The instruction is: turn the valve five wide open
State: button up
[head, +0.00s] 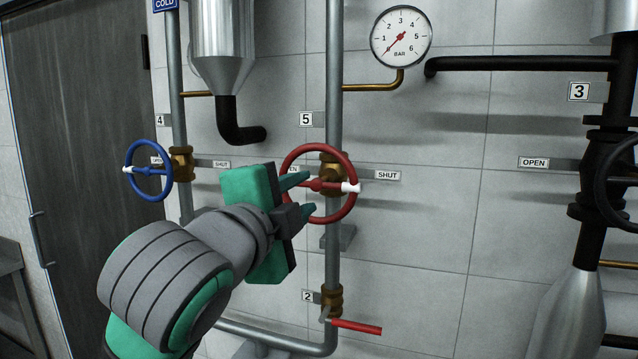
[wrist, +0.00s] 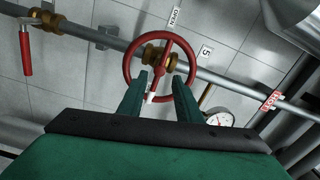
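Valve five is the red handwheel (head: 293,156) on a brass body, on the vertical grey pipe beside the number 5 tag (head: 306,119). The white mark (head: 351,188) on its rim points right, toward the SHUT label (head: 388,175). The OPEN label at its left is partly hidden by the wheel. My gripper (head: 308,192) is open and empty, its two green fingers apart and pointing at the wheel. In the wrist view the wheel (wrist: 192,75) lies ahead of the fingers, with the white mark near the left finger. I cannot tell whether they touch it.
A blue handwheel (head: 131,184) by tag 4 is to the left. Below is a red lever (head: 356,327) by tag 2. A pressure gauge (head: 401,38) is above right, and a dark valve wheel (head: 606,180) is at the far right. The wall between is mostly clear.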

aim_at(316, 186)
jog(key=x, duration=0.9)
jog(key=shift+w+d+f, duration=0.15)
jog(key=shift+d, duration=0.05)
